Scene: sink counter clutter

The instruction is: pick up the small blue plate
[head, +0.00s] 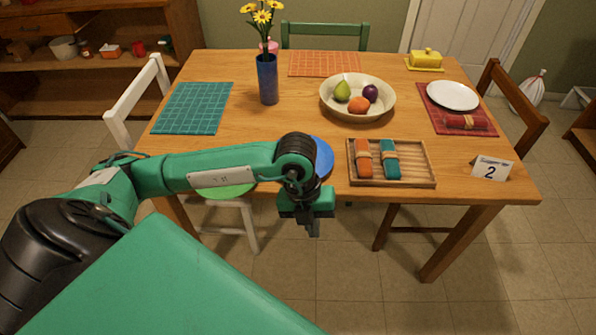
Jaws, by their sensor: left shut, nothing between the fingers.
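The small blue plate (323,158) lies on the wooden table near its front edge. My left arm's wrist covers its left part, so only the right part shows. My left gripper (314,231) points down, in front of the table's front edge in the picture, below and slightly left of the plate. Its fingers are shut with nothing between them. It is not holding the plate. My right gripper is not in view.
A slatted wooden tray (428,180) with orange and teal rolled napkins sits right of the plate. Behind are a fruit bowl (331,104) and a blue vase (267,82) with yellow flowers. A number card (490,168) stands at right. A green-topped stool (229,190) is below the table edge.

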